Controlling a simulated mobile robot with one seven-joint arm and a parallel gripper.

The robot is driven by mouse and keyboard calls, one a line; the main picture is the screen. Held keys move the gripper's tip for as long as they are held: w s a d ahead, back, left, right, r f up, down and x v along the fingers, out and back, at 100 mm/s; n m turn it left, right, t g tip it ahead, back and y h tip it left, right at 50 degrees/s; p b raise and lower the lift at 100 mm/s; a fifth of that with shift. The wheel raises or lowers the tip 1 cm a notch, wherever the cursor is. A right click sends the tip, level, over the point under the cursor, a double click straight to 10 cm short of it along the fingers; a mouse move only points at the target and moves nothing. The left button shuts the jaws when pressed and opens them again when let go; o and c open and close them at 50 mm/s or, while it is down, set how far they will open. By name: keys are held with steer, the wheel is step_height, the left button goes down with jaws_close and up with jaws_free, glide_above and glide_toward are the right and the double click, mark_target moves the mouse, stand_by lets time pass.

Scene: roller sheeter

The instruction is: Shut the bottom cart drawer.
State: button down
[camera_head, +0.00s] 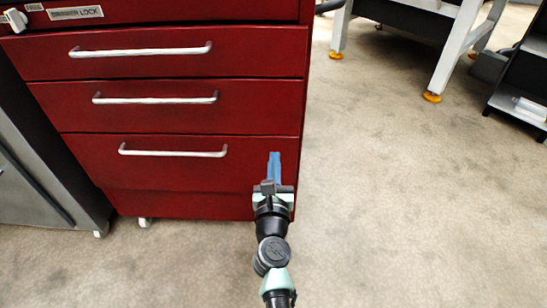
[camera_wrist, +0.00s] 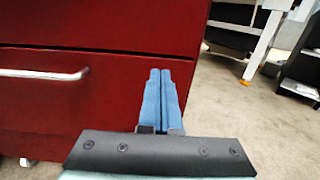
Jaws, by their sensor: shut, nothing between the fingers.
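The red cart (camera_head: 190,195) stands at the left in the head view with several drawers. The bottom drawer (camera_head: 200,170) has a pale bar handle (camera_head: 173,152) and its front looks about in line with the fronts above; I cannot tell if a small gap is left. My gripper (camera_head: 274,155) is shut and empty, its blue fingers pointing at the right part of the bottom drawer front. In the wrist view the fingertips (camera_wrist: 160,72) overlap the drawer front (camera_wrist: 110,95), right of its handle (camera_wrist: 45,74). Whether they touch it is unclear.
A grey cabinet (camera_head: 35,180) stands close on the cart's left. A table with pale legs (camera_head: 455,45) and a black shelf unit (camera_head: 525,75) are at the back right. The floor (camera_head: 420,210) right of the cart is clear.

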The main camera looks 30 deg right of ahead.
steer(key=v, duration=0.8)
steer(key=shift+s+a+p, duration=0.2)
steer(key=shift+p, duration=0.25)
steer(key=shift+f, duration=0.15)
